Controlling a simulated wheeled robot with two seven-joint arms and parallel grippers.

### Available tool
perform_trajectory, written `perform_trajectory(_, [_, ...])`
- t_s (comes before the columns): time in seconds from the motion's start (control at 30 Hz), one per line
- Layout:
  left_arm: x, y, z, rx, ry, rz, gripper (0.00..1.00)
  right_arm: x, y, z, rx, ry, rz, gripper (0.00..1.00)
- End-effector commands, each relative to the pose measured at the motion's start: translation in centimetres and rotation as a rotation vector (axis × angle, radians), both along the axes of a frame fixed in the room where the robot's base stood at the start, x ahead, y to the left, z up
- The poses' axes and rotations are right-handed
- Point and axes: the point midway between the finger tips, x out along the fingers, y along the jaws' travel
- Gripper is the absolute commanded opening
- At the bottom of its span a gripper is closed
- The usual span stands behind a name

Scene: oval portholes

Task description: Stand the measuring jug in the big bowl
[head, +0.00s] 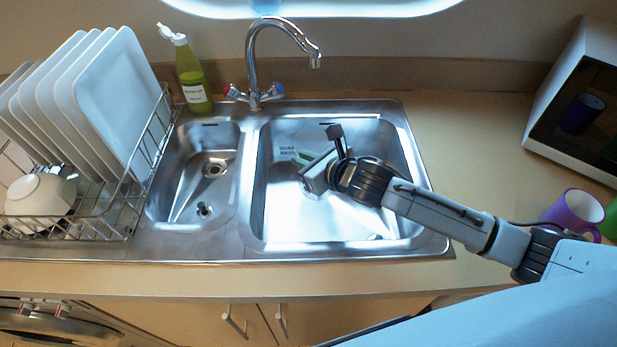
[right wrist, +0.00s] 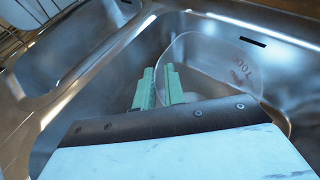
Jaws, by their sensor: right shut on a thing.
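The measuring jug (right wrist: 222,60) is clear, with reddish markings on its wall. In the right wrist view it shows past my right gripper (right wrist: 158,85), whose green fingers are shut on its wall. The big bowl is the larger right-hand basin of the steel sink (head: 400,152); its wall also shows in the right wrist view (right wrist: 285,85). In the head view my right gripper (head: 304,157) is over this basin. The jug is hard to make out there, and whether its base touches the basin floor cannot be told. My left gripper is not in view.
The smaller basin (head: 190,180) is left of the big one. A tap (head: 252,65) rises behind them, beside a green soap bottle (head: 193,78). A dish rack (head: 125,215) with white plates and a white bowl stands left. A purple mug (head: 567,208) is at the right.

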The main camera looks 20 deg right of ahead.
Motion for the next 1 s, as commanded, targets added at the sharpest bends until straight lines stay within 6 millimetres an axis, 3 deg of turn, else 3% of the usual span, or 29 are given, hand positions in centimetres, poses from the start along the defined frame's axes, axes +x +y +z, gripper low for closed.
perform_trajectory(0.1, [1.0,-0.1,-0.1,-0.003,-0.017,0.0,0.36,0.0,0.0,-0.8,0.0,-0.001,-0.001,0.0])
perform_trajectory(0.33, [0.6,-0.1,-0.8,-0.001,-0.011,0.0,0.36,0.0,0.0,-3.9,0.002,0.002,-0.002,0.0])
perform_trajectory(0.67, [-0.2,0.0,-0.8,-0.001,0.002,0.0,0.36,0.0,0.0,-4.2,-0.001,-0.002,0.0,0.0])
perform_trajectory(0.7, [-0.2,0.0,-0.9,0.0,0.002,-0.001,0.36,0.0,0.0,-4.3,0.0,0.0,-0.001,0.14])
perform_trajectory(0.83, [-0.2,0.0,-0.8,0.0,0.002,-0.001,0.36,0.0,0.0,-4.3,0.0,0.0,-0.001,0.31])
perform_trajectory(1.0, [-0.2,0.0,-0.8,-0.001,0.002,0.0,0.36,0.0,0.0,-4.3,0.0,0.0,-0.001,0.34])
